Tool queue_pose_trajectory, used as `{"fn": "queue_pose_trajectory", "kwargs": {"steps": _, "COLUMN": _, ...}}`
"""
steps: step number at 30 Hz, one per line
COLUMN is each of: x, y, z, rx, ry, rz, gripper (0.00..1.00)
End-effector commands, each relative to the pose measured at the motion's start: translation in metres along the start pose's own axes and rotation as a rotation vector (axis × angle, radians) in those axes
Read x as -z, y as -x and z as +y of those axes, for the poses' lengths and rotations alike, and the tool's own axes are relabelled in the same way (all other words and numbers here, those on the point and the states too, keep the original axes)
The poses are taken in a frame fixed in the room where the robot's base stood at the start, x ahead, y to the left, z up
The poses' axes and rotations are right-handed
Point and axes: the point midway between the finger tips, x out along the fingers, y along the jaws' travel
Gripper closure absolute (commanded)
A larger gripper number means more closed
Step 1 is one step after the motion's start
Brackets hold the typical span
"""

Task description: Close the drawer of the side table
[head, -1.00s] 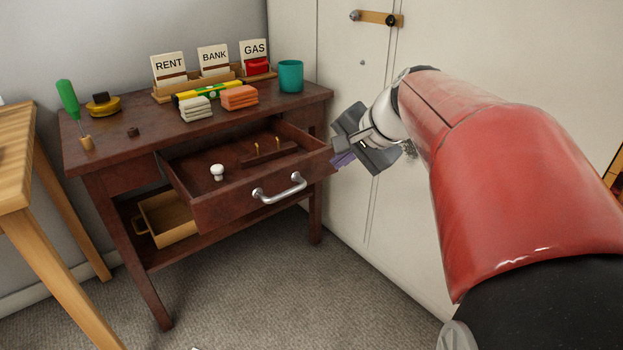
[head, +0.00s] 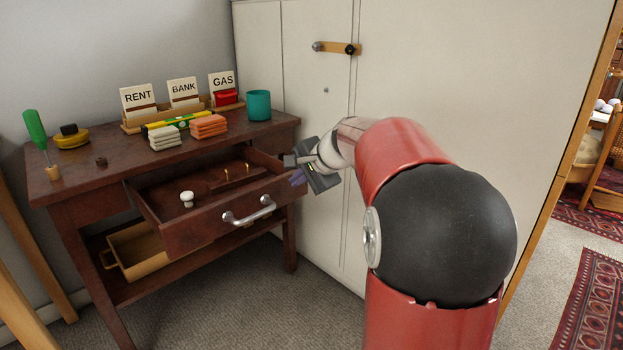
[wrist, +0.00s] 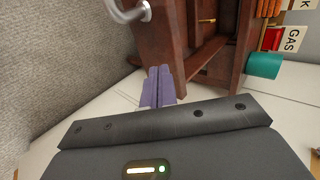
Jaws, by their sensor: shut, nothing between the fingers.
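The side table (head: 62,215) is dark reddish wood and stands against the wall. Its drawer (head: 190,232) is pulled out, with a silver bar handle (head: 250,212) on its front. A white knob-like thing (head: 187,198) and a dark strip with small brass pegs lie inside it. My gripper (head: 299,178) is shut and empty beside the right front corner of the drawer. In the wrist view, the purple fingertips (wrist: 158,84) are together close to the drawer's front end (wrist: 160,45), and the handle (wrist: 128,10) shows at the top. I cannot tell whether they touch the drawer.
On the tabletop stand labelled cards (head: 184,92), folded cloths (head: 166,138), a teal cup (head: 259,105), a green screwdriver (head: 36,130) and a yellow item (head: 71,137). A tray (head: 140,252) sits on the lower shelf. A cream cupboard (head: 300,80) rises close on the right. Carpet in front is clear.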

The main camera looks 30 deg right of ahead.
Motion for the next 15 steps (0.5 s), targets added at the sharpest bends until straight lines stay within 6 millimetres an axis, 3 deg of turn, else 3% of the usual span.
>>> {"fn": "queue_pose_trajectory", "kwargs": {"steps": 6, "x": -0.0003, "y": -0.0105, "z": -0.0102, "rx": 0.000, "ry": 0.001, "rz": -0.001, "gripper": 1.00}}
{"fn": "queue_pose_trajectory", "kwargs": {"steps": 15, "x": -0.0002, "y": -0.0110, "z": -0.0104, "rx": -0.001, "ry": 0.001, "rz": 0.000, "gripper": 1.00}}
